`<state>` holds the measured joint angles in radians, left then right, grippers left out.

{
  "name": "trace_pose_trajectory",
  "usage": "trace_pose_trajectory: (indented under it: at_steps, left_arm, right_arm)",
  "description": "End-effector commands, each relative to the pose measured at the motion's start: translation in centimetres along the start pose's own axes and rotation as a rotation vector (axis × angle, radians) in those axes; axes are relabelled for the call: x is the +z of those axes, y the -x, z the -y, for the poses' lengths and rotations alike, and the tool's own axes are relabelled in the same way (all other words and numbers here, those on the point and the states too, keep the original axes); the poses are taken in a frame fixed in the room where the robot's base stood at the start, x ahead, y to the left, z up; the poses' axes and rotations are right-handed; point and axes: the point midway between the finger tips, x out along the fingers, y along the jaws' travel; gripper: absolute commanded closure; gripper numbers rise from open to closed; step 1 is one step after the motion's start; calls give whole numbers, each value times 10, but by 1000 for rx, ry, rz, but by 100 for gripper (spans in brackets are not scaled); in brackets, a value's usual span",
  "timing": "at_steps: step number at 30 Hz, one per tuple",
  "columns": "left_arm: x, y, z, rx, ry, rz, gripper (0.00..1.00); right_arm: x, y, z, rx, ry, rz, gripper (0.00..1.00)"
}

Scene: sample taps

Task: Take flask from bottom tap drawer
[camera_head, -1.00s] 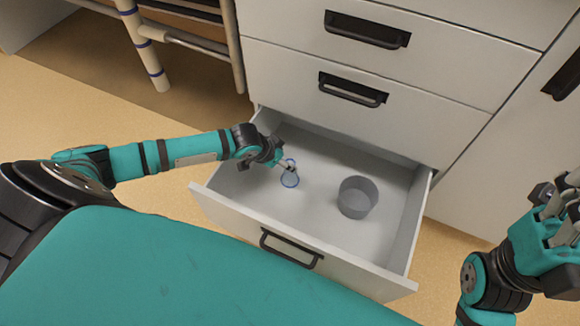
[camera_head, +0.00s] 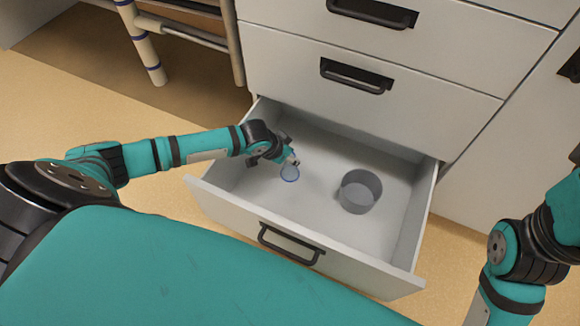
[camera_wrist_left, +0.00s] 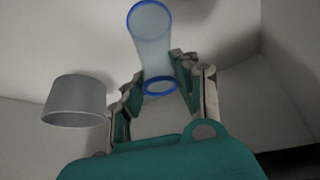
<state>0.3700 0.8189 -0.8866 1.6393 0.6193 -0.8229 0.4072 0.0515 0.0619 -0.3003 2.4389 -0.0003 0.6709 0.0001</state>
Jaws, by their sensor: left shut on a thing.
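A small clear glass flask with blue rims (camera_head: 289,174) is in the open bottom drawer (camera_head: 240,212), toward its left side. My left gripper (camera_head: 291,158) reaches in from the left and is shut on the flask's neck. In the left wrist view the flask (camera_wrist_left: 152,42) extends away from between the two fingers of my left gripper (camera_wrist_left: 160,88). I cannot tell whether its base touches the drawer floor. Only my right arm shows at the right edge; its gripper is outside the frame.
A grey round container (camera_head: 360,192) stands in the drawer to the right of the flask, and also shows in the left wrist view (camera_wrist_left: 75,102). The closed drawers (camera_head: 430,65) rise behind. The drawer's walls surround the flask.

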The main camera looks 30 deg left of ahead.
Motion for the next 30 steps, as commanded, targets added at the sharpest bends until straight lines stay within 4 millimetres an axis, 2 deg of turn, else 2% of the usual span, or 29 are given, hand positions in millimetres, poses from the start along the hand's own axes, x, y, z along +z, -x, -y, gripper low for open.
trace_pose_trajectory:
  at_steps: [1, 3, 10, 14, 18, 24, 30]
  left_arm:
    - [0, 0, 0, 0, 0, 0, 92]
    - [0, 0, 0, 0, 0, 0, 98]
    - [0, 1, 0, 0, 0, 0, 98]
    - [-5, 9, 0, 0, 0, -1, 98]
    - [-16, 28, 0, 0, -1, -1, 98]
    - [-36, 63, 0, 0, 0, -1, 98]
    - [-51, 89, -1, 1, 1, 1, 98]
  right_arm:
    - [0, 0, 0, 0, 0, 0, 58]
    - [0, 0, 0, 0, 0, 0, 58]
    - [0, -1, 0, 0, 0, -1, 58]
    - [-1, -6, 0, 1, -1, -4, 58]
    - [4, 5, -2, 22, -6, 61, 58]
    - [1, 15, -3, 51, -16, 130, 58]
    - [3, 24, -3, 69, -23, 194, 58]
